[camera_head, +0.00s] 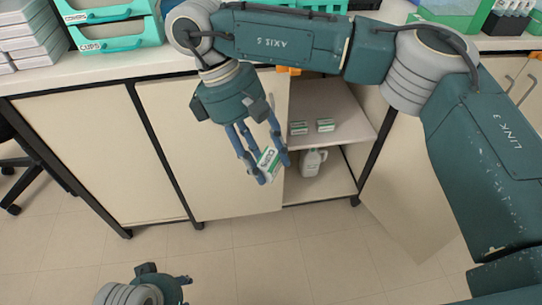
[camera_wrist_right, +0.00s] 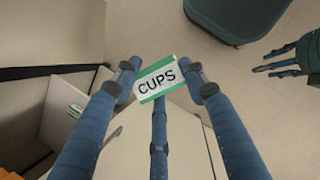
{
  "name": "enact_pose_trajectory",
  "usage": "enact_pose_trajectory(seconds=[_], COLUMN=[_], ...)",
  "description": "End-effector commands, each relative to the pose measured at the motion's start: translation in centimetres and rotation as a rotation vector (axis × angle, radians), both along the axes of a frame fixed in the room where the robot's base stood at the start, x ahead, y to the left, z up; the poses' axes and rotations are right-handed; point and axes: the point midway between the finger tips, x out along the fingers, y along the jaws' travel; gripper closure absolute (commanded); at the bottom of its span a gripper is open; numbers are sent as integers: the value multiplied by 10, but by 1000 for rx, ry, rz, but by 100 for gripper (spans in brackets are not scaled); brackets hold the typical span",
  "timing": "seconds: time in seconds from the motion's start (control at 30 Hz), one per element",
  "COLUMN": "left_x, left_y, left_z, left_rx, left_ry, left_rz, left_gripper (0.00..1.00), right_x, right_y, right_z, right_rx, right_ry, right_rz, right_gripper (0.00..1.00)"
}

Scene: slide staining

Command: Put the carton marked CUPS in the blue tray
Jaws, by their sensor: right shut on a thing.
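The carton marked CUPS (camera_head: 268,163) is small, white and green. My right gripper (camera_head: 264,158) is shut on it and holds it tilted in the air in front of the cabinet. In the right wrist view the carton (camera_wrist_right: 157,82) sits between the blue fingers with its CUPS face showing. My left gripper (camera_head: 180,281) is at the bottom of the head view, low and far from the carton; its spread, empty fingers show in the right wrist view (camera_wrist_right: 268,64). Turquoise trays (camera_head: 110,43) stand on the counter at top left, the lower labelled CUPS. No plainly blue tray shows.
An open cabinet shelf (camera_head: 335,108) behind the gripper holds two small cartons (camera_head: 325,125), with a white jug (camera_head: 314,162) below. White boxes (camera_head: 30,35) are stacked at the counter's left. A green rack (camera_head: 455,15) stands at top right. The floor is mostly clear.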

Motion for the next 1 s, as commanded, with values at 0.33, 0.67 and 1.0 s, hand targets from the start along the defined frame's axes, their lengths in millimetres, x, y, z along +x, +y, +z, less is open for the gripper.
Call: enact_pose_trajectory(seconds=[0.33, 0.67, 1.0], left_x=[2, 1, -4], left_y=[1, 0, -3], left_z=[1, 0, -2], left_rx=[3, 2, -7], left_ry=[-4, -2, 9], left_rz=[-2, 0, 5], left_gripper=[60, 60, 60], right_x=[-33, -55, -21], right_y=[-48, -74, -29], right_z=[59, 93, 95], right_rx=[3, 1, -1], right_ry=[-4, -1, 2], right_rz=[-399, -651, -842], right_gripper=[80, 80, 80])
